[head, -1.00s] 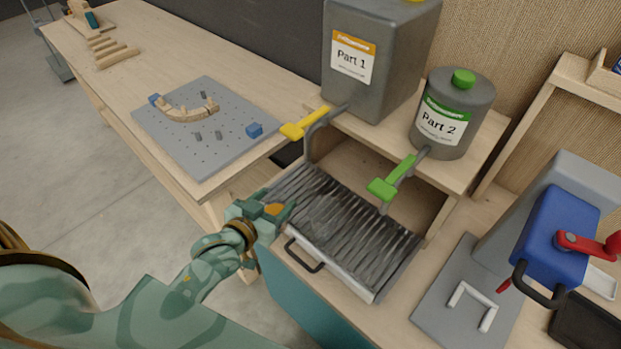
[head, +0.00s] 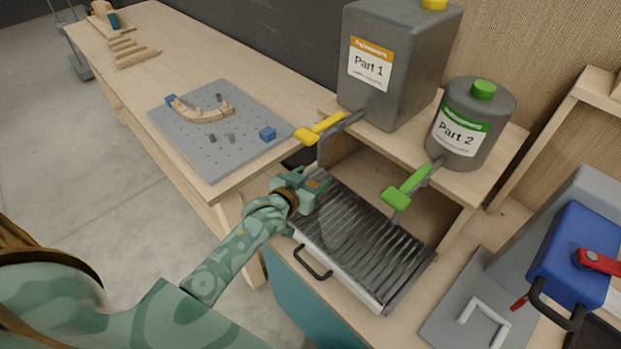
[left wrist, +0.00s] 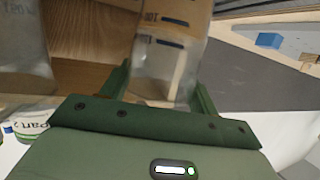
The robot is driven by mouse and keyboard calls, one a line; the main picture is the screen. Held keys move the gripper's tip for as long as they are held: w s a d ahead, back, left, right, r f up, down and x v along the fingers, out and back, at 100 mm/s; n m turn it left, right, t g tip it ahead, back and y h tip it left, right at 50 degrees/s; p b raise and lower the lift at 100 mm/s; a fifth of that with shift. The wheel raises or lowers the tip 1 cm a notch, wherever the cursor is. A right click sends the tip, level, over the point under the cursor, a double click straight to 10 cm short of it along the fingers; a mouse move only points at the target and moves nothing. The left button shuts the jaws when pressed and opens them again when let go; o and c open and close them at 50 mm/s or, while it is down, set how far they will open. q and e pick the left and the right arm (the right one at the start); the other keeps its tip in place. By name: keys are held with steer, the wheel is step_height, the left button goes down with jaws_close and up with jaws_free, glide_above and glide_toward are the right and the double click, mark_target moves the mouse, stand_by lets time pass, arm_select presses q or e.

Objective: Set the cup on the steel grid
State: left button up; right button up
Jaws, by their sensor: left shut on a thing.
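The steel grid (head: 388,262) is a slatted tray with a black front handle, below the two dispensers. My left gripper (head: 316,184) is at the grid's back left corner. In the left wrist view a clear cup (left wrist: 168,65) with dark print and an amber band stands between the fingers, and the gripper is shut on it. In the head view the gripper mostly hides this cup; only an orange patch shows. I cannot tell whether the cup touches the grid. A faint clear shape (head: 338,230) shows over the slats, perhaps another cup or a reflection. My right gripper is out of view.
The grey Part 1 container (head: 398,65) with a yellow lever (head: 320,130) and the Part 2 container (head: 470,125) with a green lever (head: 407,188) overhang the grid. A blue press (head: 570,255) stands right. A pegboard (head: 220,130) lies left.

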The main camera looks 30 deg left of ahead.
arm_select(q)
steer(key=shift+f, duration=0.1)
steer(key=o, duration=0.7)
steer(key=shift+w, duration=0.1)
steer(key=shift+o, duration=0.2)
steer(key=shift+s+r, duration=0.2)
steer(key=shift+s, duration=0.15)
steer(key=p+v, duration=0.1)
steer(key=v, duration=1)
steer(key=shift+p, duration=0.35)
steer(key=shift+s+a+r, duration=0.1)
steer(key=shift+s, duration=0.05)
